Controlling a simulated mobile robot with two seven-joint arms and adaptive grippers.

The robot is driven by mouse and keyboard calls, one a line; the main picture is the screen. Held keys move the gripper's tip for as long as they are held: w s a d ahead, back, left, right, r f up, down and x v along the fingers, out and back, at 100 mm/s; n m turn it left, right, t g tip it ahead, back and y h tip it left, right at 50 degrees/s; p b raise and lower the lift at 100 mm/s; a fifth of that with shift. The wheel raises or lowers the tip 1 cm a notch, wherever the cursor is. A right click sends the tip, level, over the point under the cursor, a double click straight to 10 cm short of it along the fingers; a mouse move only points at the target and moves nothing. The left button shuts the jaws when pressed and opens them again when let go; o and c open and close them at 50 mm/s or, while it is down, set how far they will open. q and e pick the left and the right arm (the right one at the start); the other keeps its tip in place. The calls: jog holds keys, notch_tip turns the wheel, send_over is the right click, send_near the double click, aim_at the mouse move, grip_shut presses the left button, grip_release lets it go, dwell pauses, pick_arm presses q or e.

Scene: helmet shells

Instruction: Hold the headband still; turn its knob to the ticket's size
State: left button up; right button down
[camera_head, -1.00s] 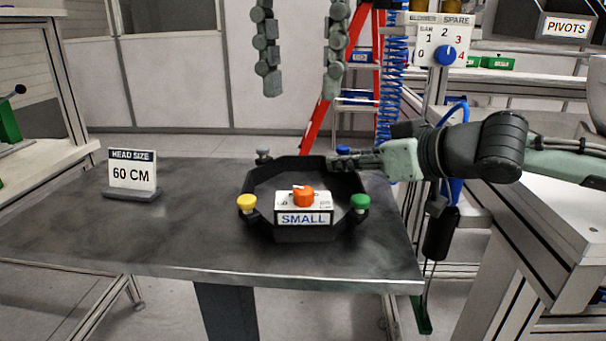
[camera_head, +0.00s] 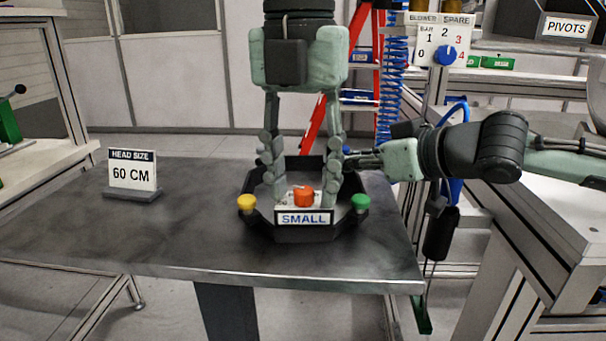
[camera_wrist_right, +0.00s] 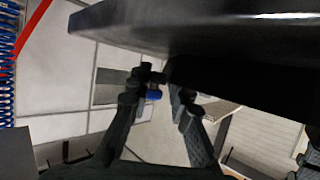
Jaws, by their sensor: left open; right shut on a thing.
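The dark headband (camera_head: 263,228) lies on the table with an orange knob (camera_head: 303,197) on its front block, above a SMALL label (camera_head: 304,219). The scale marks beside the knob are too small to read. The ticket (camera_head: 132,173) at the left reads HEAD SIZE 60 CM. My left gripper (camera_head: 301,188) points straight down, open, its fingers either side of the knob with gaps visible. My right gripper (camera_head: 352,161) is shut on the headband's right rear rim; its fingers also show in the right wrist view (camera_wrist_right: 161,92), where the grip is dark.
A yellow stud (camera_head: 246,202) and a green stud (camera_head: 360,202) flank the headband's front. A board with a blue dial (camera_head: 445,56) stands at the back right, near a PIVOTS bin (camera_head: 567,27). The table (camera_head: 190,235) is bare between ticket and headband.

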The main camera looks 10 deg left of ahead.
pick_arm(q)
jog(key=shift+c, duration=0.2)
grip_shut()
jog(key=shift+m, duration=0.4)
jog(key=m, duration=0.3)
jog(key=shift+m, duration=0.4)
jog(key=m, duration=0.9)
jog(key=shift+m, duration=2.3)
